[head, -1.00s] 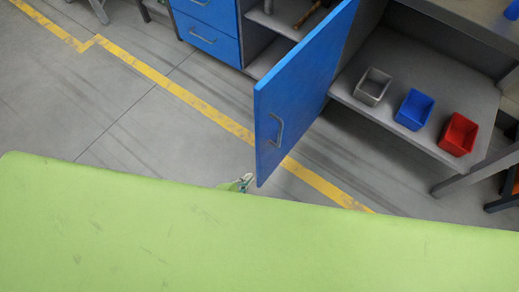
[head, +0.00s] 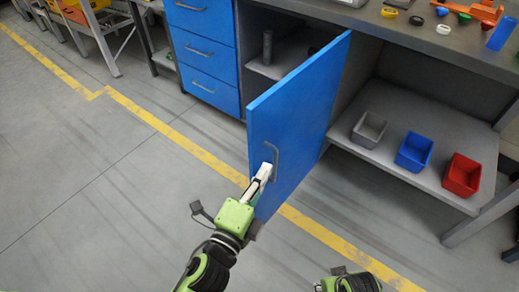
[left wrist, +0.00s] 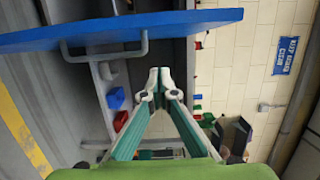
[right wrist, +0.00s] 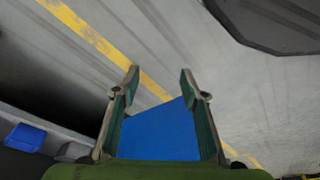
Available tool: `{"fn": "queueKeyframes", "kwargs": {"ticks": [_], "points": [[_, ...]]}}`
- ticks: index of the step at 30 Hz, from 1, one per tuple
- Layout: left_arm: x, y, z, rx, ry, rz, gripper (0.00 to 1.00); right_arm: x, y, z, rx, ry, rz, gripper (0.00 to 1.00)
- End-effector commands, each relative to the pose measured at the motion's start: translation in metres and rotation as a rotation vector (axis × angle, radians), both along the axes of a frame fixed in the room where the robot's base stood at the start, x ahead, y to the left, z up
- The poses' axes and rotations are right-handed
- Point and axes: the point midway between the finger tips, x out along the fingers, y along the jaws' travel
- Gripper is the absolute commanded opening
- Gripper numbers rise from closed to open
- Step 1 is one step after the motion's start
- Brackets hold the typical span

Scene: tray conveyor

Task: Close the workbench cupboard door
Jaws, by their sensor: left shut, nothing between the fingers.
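The blue workbench cupboard door (head: 300,120) stands open, swung out from the cupboard (head: 285,50). Its outer face carries a grey bar handle (head: 275,160). My left gripper (head: 266,170) is shut and empty, with its tips at the handle in the head view; I cannot tell whether they touch. In the left wrist view the shut fingers (left wrist: 159,75) lie on the handle side, and the door (left wrist: 120,30) runs across the top. My right gripper (right wrist: 160,78) is open and empty, with a blue surface showing between its fingers. Only part of it shows at the bottom of the head view.
Blue drawers (head: 205,55) are left of the cupboard. Right of the door, a lower shelf (head: 440,130) holds a grey bin (head: 369,130), a blue bin (head: 414,151) and a red bin (head: 462,175). The floor with its yellow line (head: 170,130) is clear in front.

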Motion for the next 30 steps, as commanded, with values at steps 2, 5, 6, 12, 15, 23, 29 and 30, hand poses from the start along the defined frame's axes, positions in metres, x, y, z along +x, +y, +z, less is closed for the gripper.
{"fn": "queueKeyframes", "kwargs": {"ticks": [2,5,6,12,15,23,29,30], "points": [[0.015,-0.006,0.002,0.000,-0.004,0.000,0.00,0.000,0.000,-0.002,0.001,0.001,0.000,0.40],[0.032,-0.014,0.002,-0.001,-0.004,0.000,0.00,0.000,0.000,-0.004,0.001,0.000,0.000,0.40],[0.039,-0.017,0.001,0.000,-0.003,0.000,0.00,0.000,0.000,-0.004,0.001,0.000,0.000,0.40],[0.062,-0.004,0.000,0.005,-0.001,0.001,0.00,0.000,0.001,-0.004,0.001,-0.003,0.000,0.40],[0.068,0.004,0.000,0.002,0.000,0.001,0.00,-0.002,0.000,-0.007,0.000,0.004,0.000,0.40],[0.073,0.010,-0.001,-0.001,0.002,0.000,0.00,-0.003,0.001,-0.009,0.001,0.006,0.001,0.40],[0.073,0.010,-0.001,-0.001,0.002,0.000,0.00,-0.002,0.001,-0.008,0.001,0.005,0.001,0.40],[0.073,0.011,-0.001,-0.001,0.001,0.000,0.00,-0.002,0.001,-0.008,0.001,0.005,0.001,0.40]]}}
